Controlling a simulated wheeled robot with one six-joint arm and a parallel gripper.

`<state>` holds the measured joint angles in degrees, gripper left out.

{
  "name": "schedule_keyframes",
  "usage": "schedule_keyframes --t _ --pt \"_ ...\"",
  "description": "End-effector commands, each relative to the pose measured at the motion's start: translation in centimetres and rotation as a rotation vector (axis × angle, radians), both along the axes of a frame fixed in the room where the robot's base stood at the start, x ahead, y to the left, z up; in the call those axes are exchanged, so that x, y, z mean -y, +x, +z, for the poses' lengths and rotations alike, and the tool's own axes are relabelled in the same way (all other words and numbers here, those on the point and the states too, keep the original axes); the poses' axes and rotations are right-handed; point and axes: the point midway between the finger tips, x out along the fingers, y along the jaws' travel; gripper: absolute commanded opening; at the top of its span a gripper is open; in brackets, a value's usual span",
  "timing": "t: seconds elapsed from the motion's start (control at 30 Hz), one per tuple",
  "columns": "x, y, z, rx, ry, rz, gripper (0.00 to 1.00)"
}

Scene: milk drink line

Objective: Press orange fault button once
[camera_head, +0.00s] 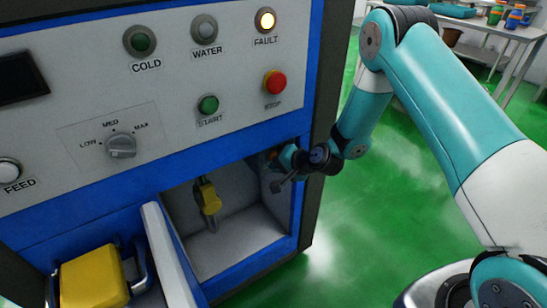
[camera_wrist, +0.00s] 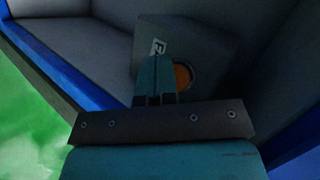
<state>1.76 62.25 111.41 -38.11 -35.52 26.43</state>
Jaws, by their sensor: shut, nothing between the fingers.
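The orange button (camera_wrist: 182,77) sits in a dark round ring on the face of a grey box (camera_wrist: 205,45) inside the machine's recess. A white label with a dark letter, seemingly an F, is on the box. My gripper (camera_wrist: 155,62) is shut and empty, and its fingers cover the left part of the button in the wrist view. I cannot tell whether the fingertips touch the box or button. In the head view my gripper (camera_head: 284,157) reaches into the right side of the recess. The button is not clearly visible there.
The recess (camera_head: 240,238) has blue edges around it. A yellow-handled part (camera_head: 208,196) stands inside, left of my gripper. A white open door (camera_head: 167,255) and a yellow container (camera_head: 93,278) are at lower left. A red STOP button (camera_head: 274,82) is above the recess. Green floor is clear at right.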

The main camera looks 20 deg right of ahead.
Motion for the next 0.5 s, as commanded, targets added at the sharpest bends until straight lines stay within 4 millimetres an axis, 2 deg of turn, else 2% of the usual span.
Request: schedule_keyframes --t 0.03,0.5 --pt "0.8 1.3 1.0 0.045 -0.010 -0.015 0.00" --pt "1.9 0.7 1.3 0.044 -0.011 -0.023 0.00"
